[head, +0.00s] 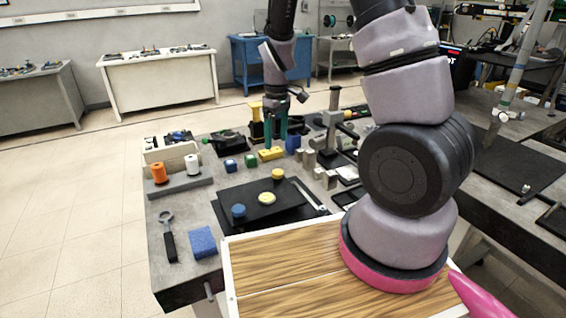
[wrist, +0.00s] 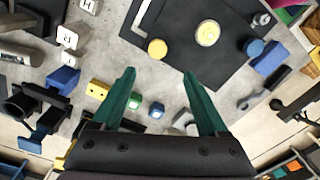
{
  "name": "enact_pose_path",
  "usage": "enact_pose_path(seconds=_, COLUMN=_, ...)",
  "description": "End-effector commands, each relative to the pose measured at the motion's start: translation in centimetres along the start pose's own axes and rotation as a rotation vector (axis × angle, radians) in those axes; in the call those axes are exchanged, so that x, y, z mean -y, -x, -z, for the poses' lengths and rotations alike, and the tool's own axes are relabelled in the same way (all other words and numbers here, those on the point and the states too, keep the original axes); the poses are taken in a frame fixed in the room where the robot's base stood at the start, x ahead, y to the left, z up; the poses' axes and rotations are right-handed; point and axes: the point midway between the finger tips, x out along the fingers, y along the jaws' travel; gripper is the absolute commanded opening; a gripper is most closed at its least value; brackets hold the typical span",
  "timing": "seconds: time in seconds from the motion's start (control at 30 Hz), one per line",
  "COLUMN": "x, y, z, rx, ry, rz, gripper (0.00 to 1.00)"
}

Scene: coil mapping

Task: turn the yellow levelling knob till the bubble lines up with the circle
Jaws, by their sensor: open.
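A black levelling plate (head: 252,207) lies on the grey bench in the head view. The yellow levelling knob (head: 278,174) is at its far right corner, and a blue knob (head: 238,211) is at its near left. A pale yellow round level (head: 267,198) sits between them. In the wrist view the yellow knob (wrist: 157,47), the level (wrist: 207,33) and the blue knob (wrist: 253,47) all show. The bubble is too small to place against the circle. My gripper (wrist: 159,73) is open and empty, its green fingers apart; the yellow knob shows just beyond their tips.
A yellow block (wrist: 97,89), a green cube (wrist: 134,101) and a blue cube (wrist: 156,110) lie near the fingers. Grey metal blocks (head: 305,160) stand right of the yellow block. Orange (head: 158,173) and white (head: 192,165) spools stand at left. A wooden board (head: 280,262) is in front.

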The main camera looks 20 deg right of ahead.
Motion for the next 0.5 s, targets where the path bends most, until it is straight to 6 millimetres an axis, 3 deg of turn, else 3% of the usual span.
enact_pose_path(seconds=0.27, x=-0.1, y=-3.0, z=0.0, rx=0.02, ry=0.026, rz=-0.003, gripper=0.77)
enact_pose_path(seconds=0.5, x=-0.1, y=-7.5, z=-0.2, rx=0.021, ry=0.024, rz=-0.002, gripper=0.77)
